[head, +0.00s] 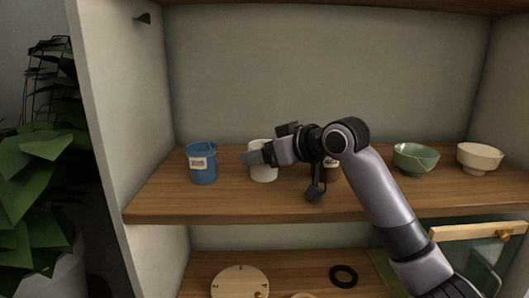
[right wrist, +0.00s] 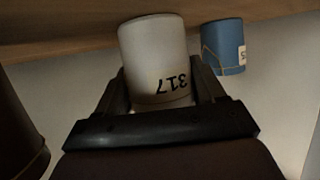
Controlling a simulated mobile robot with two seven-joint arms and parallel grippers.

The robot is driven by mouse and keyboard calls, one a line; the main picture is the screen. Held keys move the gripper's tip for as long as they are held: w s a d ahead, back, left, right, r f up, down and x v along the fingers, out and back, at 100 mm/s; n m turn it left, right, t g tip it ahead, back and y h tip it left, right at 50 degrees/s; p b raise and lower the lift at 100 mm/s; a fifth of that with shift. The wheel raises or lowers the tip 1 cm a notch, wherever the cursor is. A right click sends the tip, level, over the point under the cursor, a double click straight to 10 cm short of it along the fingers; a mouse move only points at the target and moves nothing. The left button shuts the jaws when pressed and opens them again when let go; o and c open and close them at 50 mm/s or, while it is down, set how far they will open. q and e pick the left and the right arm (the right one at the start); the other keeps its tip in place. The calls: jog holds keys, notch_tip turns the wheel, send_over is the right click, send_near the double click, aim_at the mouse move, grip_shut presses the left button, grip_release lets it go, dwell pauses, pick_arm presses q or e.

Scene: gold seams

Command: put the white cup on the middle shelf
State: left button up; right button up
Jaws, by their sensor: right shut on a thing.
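The white cup (head: 263,172) stands on the middle shelf (head: 240,202), or just over it; I cannot tell which. In the right wrist view the cup (right wrist: 153,55) carries the dark mark 317, upside down in that picture. My right gripper (head: 258,158) is shut on the cup, with one finger on each side of it in the right wrist view (right wrist: 164,88). The gripper and wrist hide part of the cup in the head view. My left gripper is not in view.
A blue cup (head: 202,164) stands left of the white cup. A dark brown cup (head: 331,172) is partly hidden behind my arm. A green bowl (head: 415,159) and a cream bowl (head: 480,157) stand to the right. A wooden disc (head: 239,283) and black ring (head: 343,276) lie below.

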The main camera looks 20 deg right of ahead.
jog(key=o, duration=1.1)
jog(key=shift+f, duration=0.1)
jog(key=shift+o, duration=0.2)
jog(key=b+v, duration=0.2)
jog(key=v, duration=1)
